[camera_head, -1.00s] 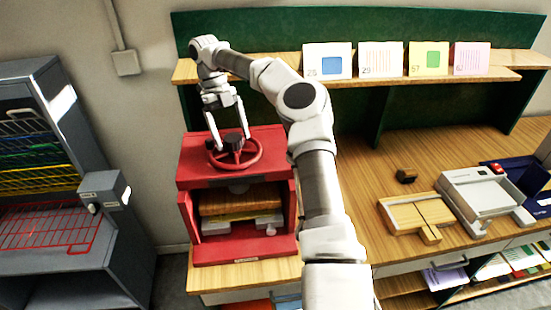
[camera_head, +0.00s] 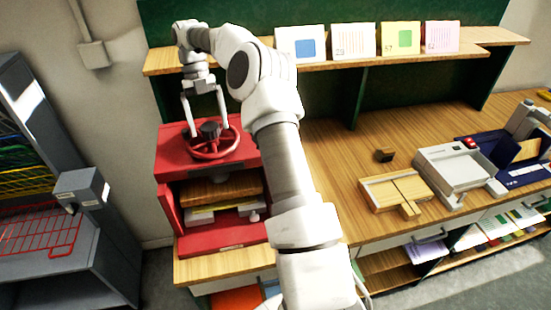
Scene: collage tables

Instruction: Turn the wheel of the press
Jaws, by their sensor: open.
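The red press (camera_head: 190,165) stands at the left end of the wooden table. Its red wheel (camera_head: 222,153) lies flat on top, with a dark knob (camera_head: 210,130) at the hub. Inside the press are a wooden board (camera_head: 222,190) and paper-like layers below it. My gripper (camera_head: 206,122) points down over the wheel with its two fingers spread. One finger is at the left and one at the right of the dark knob. The fingertips are near the wheel's height; I cannot tell whether they touch it.
A grey rack (camera_head: 60,130) with coloured wire shelves stands at the left. Cards (camera_head: 300,45) line the shelf behind. A wooden jig (camera_head: 395,190), a small dark block (camera_head: 384,155) and a grey tray device (camera_head: 455,170) sit on the table at the right.

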